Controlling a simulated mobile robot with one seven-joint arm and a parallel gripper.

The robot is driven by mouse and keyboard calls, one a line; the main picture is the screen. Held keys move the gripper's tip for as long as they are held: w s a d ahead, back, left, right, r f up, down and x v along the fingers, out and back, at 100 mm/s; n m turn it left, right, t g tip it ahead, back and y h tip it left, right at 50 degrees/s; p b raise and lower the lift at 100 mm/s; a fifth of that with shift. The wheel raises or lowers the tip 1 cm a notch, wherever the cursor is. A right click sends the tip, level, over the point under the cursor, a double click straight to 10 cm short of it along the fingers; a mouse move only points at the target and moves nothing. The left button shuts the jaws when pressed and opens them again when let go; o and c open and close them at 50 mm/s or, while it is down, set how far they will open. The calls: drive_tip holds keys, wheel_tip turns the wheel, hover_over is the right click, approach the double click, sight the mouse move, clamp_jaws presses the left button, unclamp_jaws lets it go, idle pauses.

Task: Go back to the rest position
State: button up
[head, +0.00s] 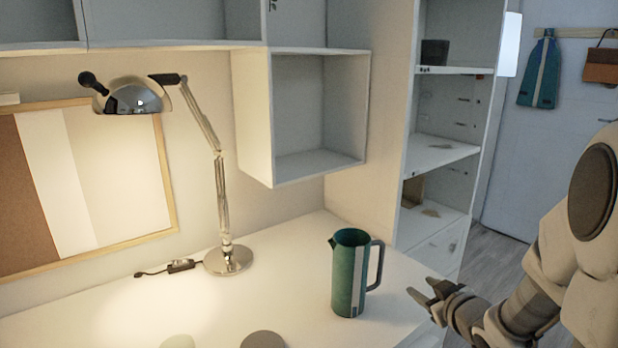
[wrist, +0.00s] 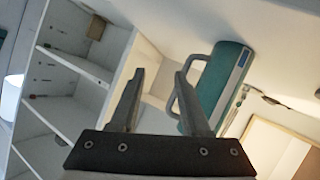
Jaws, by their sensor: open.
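My gripper (head: 432,296) is at the right of the head view, just right of a green pitcher (head: 347,272). Its jaws are apart and nothing is between them. The pitcher stands upright on the white desk (head: 305,262), with its dark handle on the side towards my gripper. In the wrist view the two fingers of my gripper (wrist: 158,95) point up in the picture, open. The pitcher (wrist: 224,84) shows beyond the right finger, which overlaps it and its handle in that view. Whether the finger touches the handle cannot be told.
A chrome lamp (head: 228,259) stands on the desk at the left. A white cubby (head: 255,120) hangs above the desk. A tall open shelf (head: 440,153) rises behind the desk's right end. Two low round things (head: 263,340) show at the bottom edge. The middle of the desk is clear.

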drive_tip(key=s+a+r+m+g+h+p, duration=0.1)
drive_tip(key=s+a+r+m+g, duration=0.4)
drive_tip(key=s, duration=0.8)
drive_tip(key=s+a+r+g+h, duration=0.1)
drive_tip(key=s+a+r+g, duration=0.35)
drive_tip(key=s, duration=0.85)
wheel_tip(320, 180, up, 22)
drive_tip(key=a+t+p, duration=0.1)
drive_tip(key=t+p, duration=0.1)
drive_tip(key=p, duration=1.8)
drive_tip(key=shift+w+a+p, duration=0.25)
drive_tip(key=shift+a+p, duration=0.05)
